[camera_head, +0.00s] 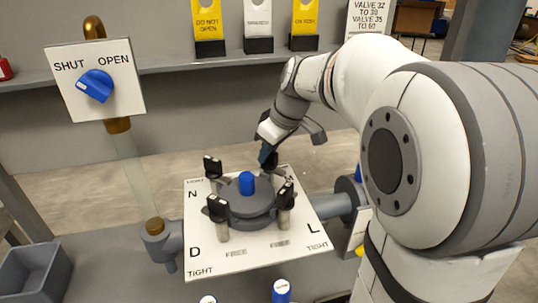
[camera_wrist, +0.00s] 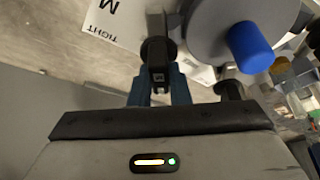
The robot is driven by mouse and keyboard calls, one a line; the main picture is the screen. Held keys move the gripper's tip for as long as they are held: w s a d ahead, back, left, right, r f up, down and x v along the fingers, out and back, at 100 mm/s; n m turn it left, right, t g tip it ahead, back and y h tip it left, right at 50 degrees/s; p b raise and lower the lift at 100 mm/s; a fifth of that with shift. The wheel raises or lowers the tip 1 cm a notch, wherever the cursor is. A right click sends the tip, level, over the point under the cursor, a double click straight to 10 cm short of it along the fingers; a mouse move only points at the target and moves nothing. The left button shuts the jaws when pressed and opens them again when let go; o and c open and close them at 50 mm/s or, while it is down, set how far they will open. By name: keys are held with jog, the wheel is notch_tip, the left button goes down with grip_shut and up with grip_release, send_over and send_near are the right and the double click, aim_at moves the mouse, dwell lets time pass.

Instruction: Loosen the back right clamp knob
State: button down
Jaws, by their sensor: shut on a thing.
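The filter press has a round grey lid (camera_head: 237,209) with a blue cap (camera_head: 247,183) on a white plate (camera_head: 203,258). Black clamp knobs stand around the lid. My gripper (camera_head: 267,157) is at the back right knob, which it mostly hides in the head view. In the wrist view the blue fingers of my gripper (camera_wrist: 158,93) are shut on this black back right clamp knob (camera_wrist: 157,60). The letter M and the word TIGHT show on the plate near it. The other knobs are back left (camera_head: 212,166), front left (camera_head: 217,208) and front right (camera_head: 286,195).
A valve sign (camera_head: 120,66) reading SHUT and OPEN with a blue handle (camera_head: 95,86) stands at the left. Several tags stand on the back ledge. A grey bin (camera_head: 35,272) is at the lower left. A pipe (camera_head: 328,206) runs right from the press.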

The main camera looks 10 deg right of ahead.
aim_at(279, 169)
jog(key=shift+n, duration=0.6)
jog(key=c, duration=1.4)
grip_release()
jog(key=shift+g, duration=0.3)
jog(key=shift+o, duration=0.2)
jog(key=v, duration=0.7)
jog(key=shift+s+d+r, duration=0.15)
jog(key=shift+r, duration=0.2)
